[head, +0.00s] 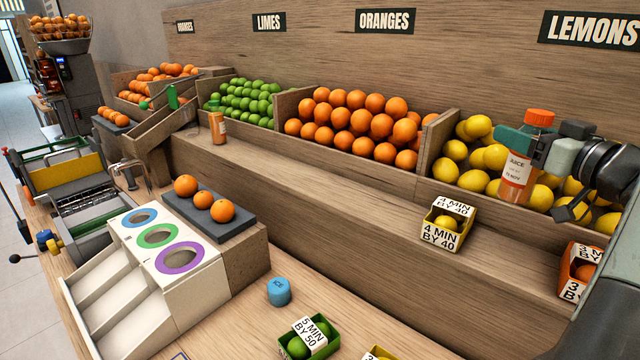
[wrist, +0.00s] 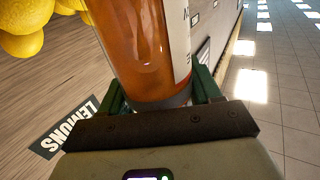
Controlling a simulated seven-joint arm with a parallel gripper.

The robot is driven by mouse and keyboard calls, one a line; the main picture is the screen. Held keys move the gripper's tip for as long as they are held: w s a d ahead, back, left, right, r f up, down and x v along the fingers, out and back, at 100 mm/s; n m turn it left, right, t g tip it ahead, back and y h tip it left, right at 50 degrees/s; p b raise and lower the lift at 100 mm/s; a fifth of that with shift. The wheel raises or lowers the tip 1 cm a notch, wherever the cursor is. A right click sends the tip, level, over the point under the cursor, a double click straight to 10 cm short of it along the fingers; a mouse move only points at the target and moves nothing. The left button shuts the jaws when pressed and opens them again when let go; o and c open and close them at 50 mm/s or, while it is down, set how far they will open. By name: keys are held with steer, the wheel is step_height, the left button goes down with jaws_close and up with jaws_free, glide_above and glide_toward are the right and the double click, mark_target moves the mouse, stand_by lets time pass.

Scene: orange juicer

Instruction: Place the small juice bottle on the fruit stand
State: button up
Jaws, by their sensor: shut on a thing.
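A juice bottle (head: 515,172) with an orange cap and a white label is held upright in front of the lemon bin at the right of the head view. My gripper (head: 524,145) is shut on it, with a green finger against its upper part. In the wrist view the amber bottle (wrist: 145,45) sits between the two green fingers of my gripper (wrist: 158,97). The fruit stand (head: 330,180) has a wooden ledge below its bins.
A yellow box (head: 440,237) and an orange box (head: 575,275) stand on the ledge. A blue ICE piece (head: 279,292) and a green box (head: 305,340) are on the lower counter. The middle ledge is clear.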

step_height(320, 180, down, 13)
steer(key=shift+r, duration=0.2)
stand_by(0.6)
steer(key=shift+f, duration=0.15)
steer(key=o, duration=1.3)
steer(key=shift+c, duration=0.2)
steer(key=v, duration=1.2)
